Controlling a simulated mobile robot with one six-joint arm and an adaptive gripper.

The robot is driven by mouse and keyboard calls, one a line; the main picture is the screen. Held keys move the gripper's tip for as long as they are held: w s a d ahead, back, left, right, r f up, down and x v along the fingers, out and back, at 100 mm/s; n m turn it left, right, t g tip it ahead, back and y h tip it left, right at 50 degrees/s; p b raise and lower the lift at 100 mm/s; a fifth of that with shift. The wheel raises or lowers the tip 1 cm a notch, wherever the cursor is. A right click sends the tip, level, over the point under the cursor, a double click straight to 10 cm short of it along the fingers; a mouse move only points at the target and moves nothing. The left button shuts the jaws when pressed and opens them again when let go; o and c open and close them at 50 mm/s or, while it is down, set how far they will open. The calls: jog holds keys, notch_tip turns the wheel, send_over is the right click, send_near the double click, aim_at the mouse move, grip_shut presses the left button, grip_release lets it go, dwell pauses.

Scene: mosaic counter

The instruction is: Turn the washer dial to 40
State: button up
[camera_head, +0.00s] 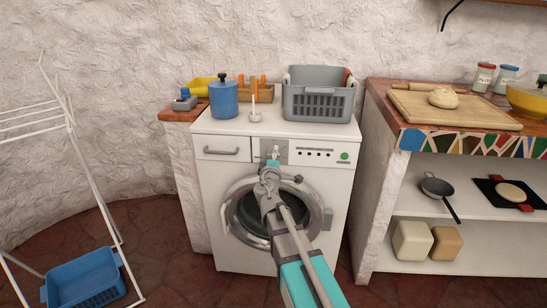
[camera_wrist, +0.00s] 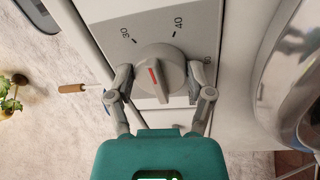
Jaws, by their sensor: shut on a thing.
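The washer (camera_head: 215,185) stands in the middle of the head view. Its dial (camera_wrist: 166,62) is a round grey knob in the wrist view, on a grey panel marked 30, 40 and, partly hidden, apparently 60. The red mark on the knob is nearly upright in the picture, its top leaning left, on the 30 side of the 40. My gripper (camera_wrist: 160,76) is shut on the dial, one finger on each side. In the head view my gripper (camera_head: 271,166) is at the washer's front panel and hides the dial.
A grey basket (camera_head: 319,103) and a blue pot (camera_head: 223,101) stand on the washer. The round door (camera_head: 236,187) is below the panel. A drying rack (camera_head: 72,140) is at left, a mosaic counter with shelves (camera_head: 430,210) at right.

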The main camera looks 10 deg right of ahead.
jog(key=m, duration=0.6)
jog(key=shift+a+f+m+h, duration=0.1)
jog(key=shift+m+h, duration=0.2)
jog(key=shift+m, duration=0.1)
jog(key=o, duration=1.1)
